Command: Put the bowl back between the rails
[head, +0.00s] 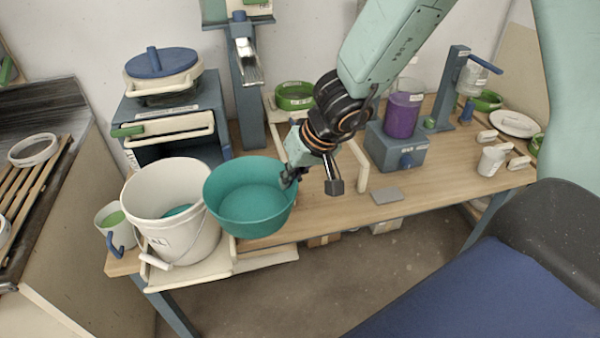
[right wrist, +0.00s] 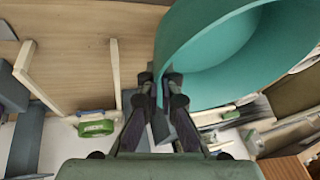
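The teal bowl (head: 250,198) is held in the air at the front left of the table, upright or nearly so. In the head view its left rim overlaps the white bucket (head: 165,195); I cannot tell whether they touch. My right gripper (head: 289,179) is shut on the bowl's right rim. In the right wrist view, the fingers (right wrist: 164,98) pinch the wall of the bowl (right wrist: 215,75). Cream rails stand right of the bowl, the right one (head: 363,176) showing partly behind my arm. Two rails (right wrist: 115,75) also show in the right wrist view. My left gripper is not in view.
A green-rimmed bowl (head: 294,96) stands at the back, behind the rails. A mug (head: 112,222) stands left of the bucket. A blue stand with a purple jar (head: 402,115) is right of the rails. A grey pad (head: 386,196) lies near the front edge.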

